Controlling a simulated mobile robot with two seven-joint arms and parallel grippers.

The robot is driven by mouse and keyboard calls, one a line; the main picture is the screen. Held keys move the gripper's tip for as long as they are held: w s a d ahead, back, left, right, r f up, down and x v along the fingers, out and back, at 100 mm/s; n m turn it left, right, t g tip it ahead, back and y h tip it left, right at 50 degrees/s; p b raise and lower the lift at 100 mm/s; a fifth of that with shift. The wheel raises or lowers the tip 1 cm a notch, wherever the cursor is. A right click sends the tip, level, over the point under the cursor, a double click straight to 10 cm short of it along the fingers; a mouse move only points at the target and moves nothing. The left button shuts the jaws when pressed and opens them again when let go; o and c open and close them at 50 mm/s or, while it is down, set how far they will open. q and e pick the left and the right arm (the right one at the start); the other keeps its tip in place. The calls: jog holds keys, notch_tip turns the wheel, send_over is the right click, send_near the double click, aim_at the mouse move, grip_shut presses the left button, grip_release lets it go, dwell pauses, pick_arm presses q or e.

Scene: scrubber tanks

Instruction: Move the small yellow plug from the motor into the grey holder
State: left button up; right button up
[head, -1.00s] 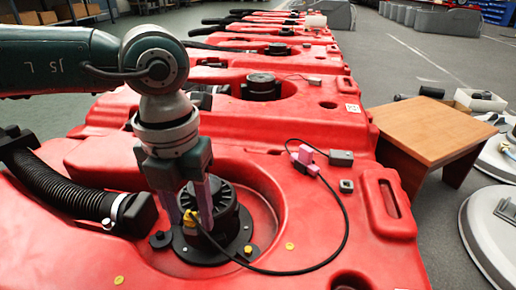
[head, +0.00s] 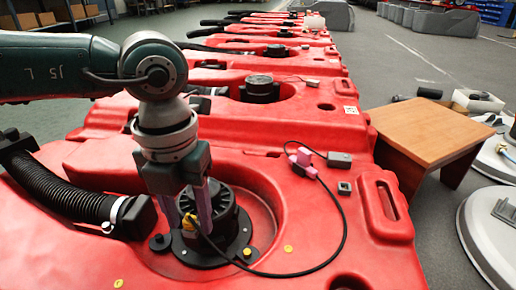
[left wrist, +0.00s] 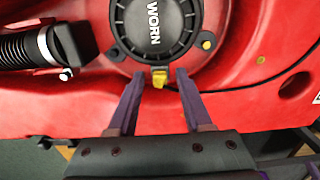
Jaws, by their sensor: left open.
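The small yellow plug (head: 189,222) sits at the near-left side of the black motor (head: 218,212), with a black cable at it. In the left wrist view the plug (left wrist: 159,77) is at the rim of the motor cap marked WORN (left wrist: 155,25). My left gripper (head: 190,228) is open. Its two purple fingertips (left wrist: 160,80) stand apart on either side of the plug, with visible gaps. A small grey block with a dark opening (head: 344,188) and a grey box (head: 340,160) are on the red tank to the right. I cannot tell which is the holder. My right gripper is not in view.
A pink connector (head: 301,157) on the cable lies beside the grey box. The cable loops across the red tank (head: 300,220). A black ribbed hose (head: 65,195) is left of the motor. A wooden table (head: 432,130) stands right of the tanks.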

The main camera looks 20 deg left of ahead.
aim_at(189, 218)
pick_arm(q)
jog(key=shift+c, duration=0.2)
grip_shut()
dwell(0.3)
dwell(1.0)
jog(key=o, duration=0.8)
grip_release()
jog(key=shift+o, duration=0.2)
notch_tip(189, 218, up, 9)
jog(key=p, duration=0.6)
jog(key=shift+f, duration=0.1)
jog(key=shift+r+p, duration=0.45)
jog(key=shift+r, duration=0.15)
